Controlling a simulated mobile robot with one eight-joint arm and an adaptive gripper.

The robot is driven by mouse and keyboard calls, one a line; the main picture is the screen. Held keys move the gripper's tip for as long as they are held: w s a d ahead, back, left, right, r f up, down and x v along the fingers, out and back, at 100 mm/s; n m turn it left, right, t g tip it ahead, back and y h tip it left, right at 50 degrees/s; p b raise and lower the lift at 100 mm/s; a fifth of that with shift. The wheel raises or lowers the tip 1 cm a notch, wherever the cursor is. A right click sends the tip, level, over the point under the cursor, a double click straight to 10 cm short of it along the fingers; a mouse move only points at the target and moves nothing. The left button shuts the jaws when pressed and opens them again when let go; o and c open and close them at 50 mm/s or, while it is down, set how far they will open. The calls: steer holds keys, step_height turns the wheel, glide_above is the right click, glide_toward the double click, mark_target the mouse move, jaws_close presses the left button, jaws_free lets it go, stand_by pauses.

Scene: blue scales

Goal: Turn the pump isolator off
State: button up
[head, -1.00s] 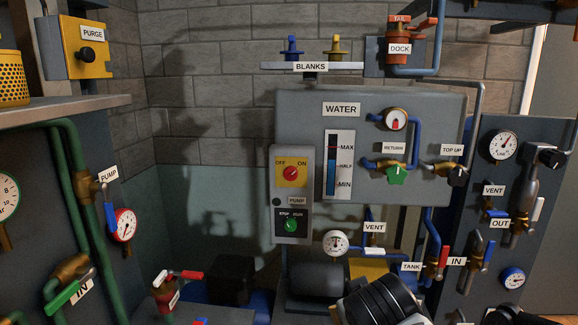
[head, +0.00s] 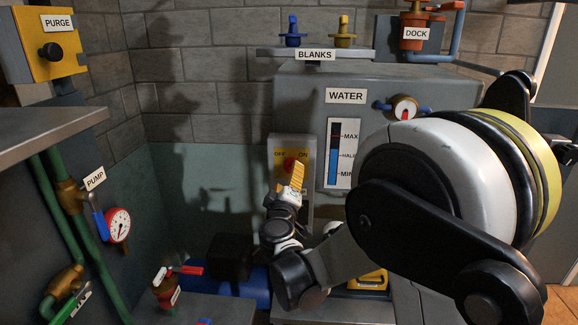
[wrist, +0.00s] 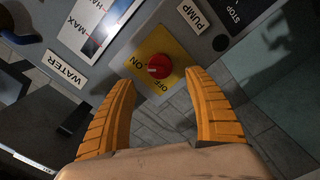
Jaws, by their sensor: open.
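Nothing is held, and contact with the knob cannot be made out. In the head view my gripper (head: 297,172) hides part of the plate and the PUMP label.
The water gauge (head: 340,153) is just right of the isolator. In the wrist view a STOP label (wrist: 235,16) lies beyond the PUMP label (wrist: 192,15). My arm covers the valves at right. Blue and yellow blanks (head: 342,32) stand on a shelf above.

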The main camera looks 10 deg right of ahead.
mark_target(290, 169)
steer(key=x, duration=0.7)
steer(key=shift+w+f+b, duration=0.1)
steer(key=shift+w+b, duration=0.15)
steer(key=shift+b, duration=0.05)
steer(key=c, duration=1.2)
